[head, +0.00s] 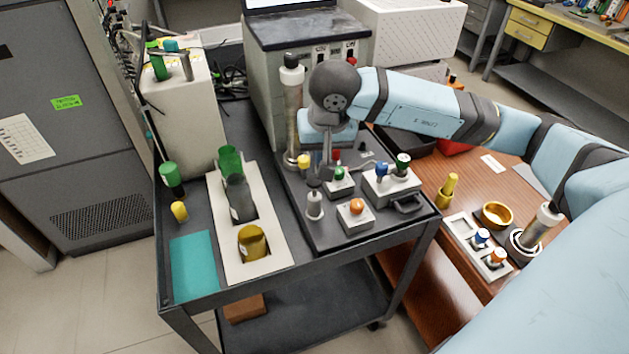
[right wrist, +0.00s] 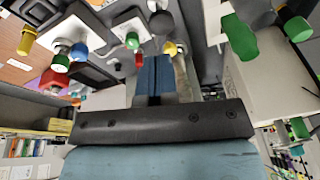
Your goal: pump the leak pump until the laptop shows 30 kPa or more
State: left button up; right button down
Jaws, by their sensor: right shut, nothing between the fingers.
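A tall metal cylinder with a dark cap (head: 292,110) stands upright at the back of the cart; it looks like a hand pump. A similar metal cylinder (head: 537,228) leans on the wooden table at right. I cannot tell for sure which is the leak pump. The laptop (head: 285,4) shows only its lower screen edge at the top; no reading is visible. My right gripper (head: 328,165) points down just right of the first cylinder, shut and empty, above the valve panel. Its blue fingers also show in the right wrist view (right wrist: 153,72). My left gripper is out of view.
The black panel (head: 385,232) carries several coloured knobs close around the right gripper, including a yellow knob (head: 303,162) and a green knob (head: 339,174). A white tray (head: 277,258) holds bottles at left. A grey instrument box (head: 275,80) stands behind. A teal mat (head: 195,265) lies clear.

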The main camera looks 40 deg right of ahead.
aim_at(315, 179)
jog(key=n, duration=0.3)
jog(key=shift+w+f, duration=0.15)
jog(key=shift+f, duration=0.05)
jog(key=shift+f, duration=0.1)
jog(key=b+x, duration=0.2)
jog(key=x, duration=0.3)
jog(key=shift+f, duration=0.2)
jog(key=shift+w+f+b, duration=0.25)
jog(key=shift+f+b, duration=0.25)
jog(key=shift+f, duration=0.2)
